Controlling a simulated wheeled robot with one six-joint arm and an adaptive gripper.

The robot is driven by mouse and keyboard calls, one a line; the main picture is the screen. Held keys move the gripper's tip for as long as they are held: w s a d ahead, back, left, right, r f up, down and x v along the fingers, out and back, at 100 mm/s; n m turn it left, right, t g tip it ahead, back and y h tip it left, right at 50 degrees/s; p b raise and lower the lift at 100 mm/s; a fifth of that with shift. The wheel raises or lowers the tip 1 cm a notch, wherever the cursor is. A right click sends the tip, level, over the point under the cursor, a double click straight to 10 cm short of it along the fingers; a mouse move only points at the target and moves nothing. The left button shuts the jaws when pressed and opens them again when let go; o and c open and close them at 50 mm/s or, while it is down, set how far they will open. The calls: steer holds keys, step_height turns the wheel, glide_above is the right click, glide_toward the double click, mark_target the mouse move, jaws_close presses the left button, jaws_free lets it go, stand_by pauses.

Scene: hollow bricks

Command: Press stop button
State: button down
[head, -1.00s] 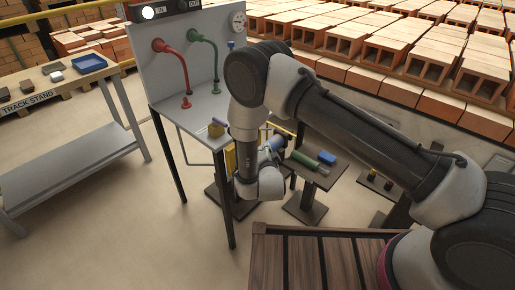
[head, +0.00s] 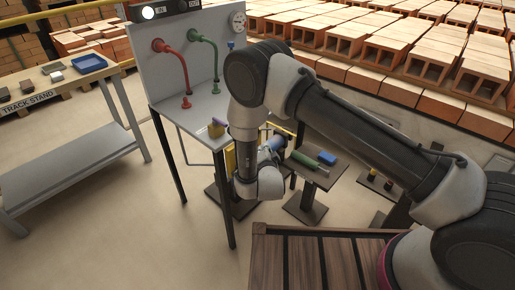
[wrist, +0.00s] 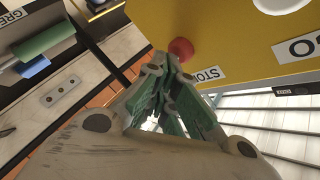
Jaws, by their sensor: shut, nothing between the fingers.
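The red stop button (wrist: 181,50) sits on a yellow panel (wrist: 225,35) in the wrist view. A white label (wrist: 211,74) beside it reads "STO", its end hidden by a finger. My gripper (wrist: 163,68) is shut and empty, its green-padded fingers pointing at the panel. The fingertips appear just below and left of the button in this view; I cannot tell whether they touch it. In the head view a yellow strip (head: 230,159) shows beside my arm; the button is hidden there.
A grey bench with a red pipe (head: 184,70) and a green pipe (head: 213,65) stands left of my arm. A small stand holds a green cylinder (head: 304,161) and a blue block (head: 327,158) to the right. A slatted wooden surface (head: 300,262) is in front.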

steer(key=s+d, duration=0.3)
steer(key=d, duration=0.2)
steer(key=shift+s, duration=0.4)
stand_by(0.5)
